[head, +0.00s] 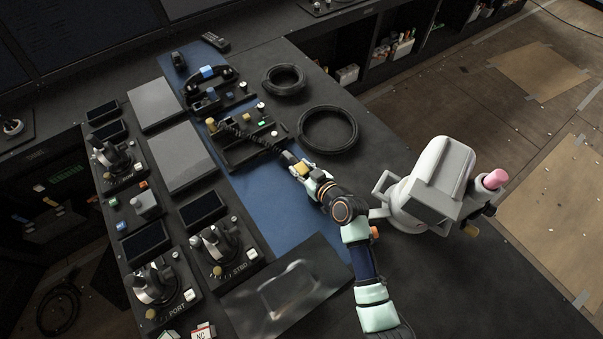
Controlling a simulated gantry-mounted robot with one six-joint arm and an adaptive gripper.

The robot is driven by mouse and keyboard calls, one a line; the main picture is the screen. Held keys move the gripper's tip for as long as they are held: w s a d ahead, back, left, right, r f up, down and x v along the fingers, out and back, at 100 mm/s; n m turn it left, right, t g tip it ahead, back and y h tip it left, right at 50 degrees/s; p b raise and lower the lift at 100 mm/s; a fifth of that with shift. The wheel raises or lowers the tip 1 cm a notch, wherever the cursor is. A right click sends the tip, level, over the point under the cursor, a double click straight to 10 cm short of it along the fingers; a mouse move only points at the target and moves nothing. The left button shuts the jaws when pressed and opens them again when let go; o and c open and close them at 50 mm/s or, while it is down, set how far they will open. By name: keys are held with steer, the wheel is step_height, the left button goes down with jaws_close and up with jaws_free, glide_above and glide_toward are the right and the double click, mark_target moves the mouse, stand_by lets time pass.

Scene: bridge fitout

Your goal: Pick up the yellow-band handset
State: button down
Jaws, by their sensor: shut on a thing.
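The yellow-band handset (292,160) is dark, with a yellow patch showing at my gripper. My gripper (304,170) is shut on it, over the blue mat's right side. My fingers hide part of the handset. A dark coiled cord (250,138) runs from the handset up-left to a cradle base (232,152) with small coloured buttons. I cannot tell how high the handset is above the mat.
A blue-band handset (208,73) rests in another cradle farther back. Two black cable coils (328,129) lie right of the mat. A grey-white machine (430,185) stands right of my arm. Lever units (222,245) and grey panels (182,157) line the left. A dark glossy sheet (285,290) lies in front.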

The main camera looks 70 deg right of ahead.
mark_target(301, 169)
step_height(301, 169, up, 20)
steer(key=p, duration=0.5)
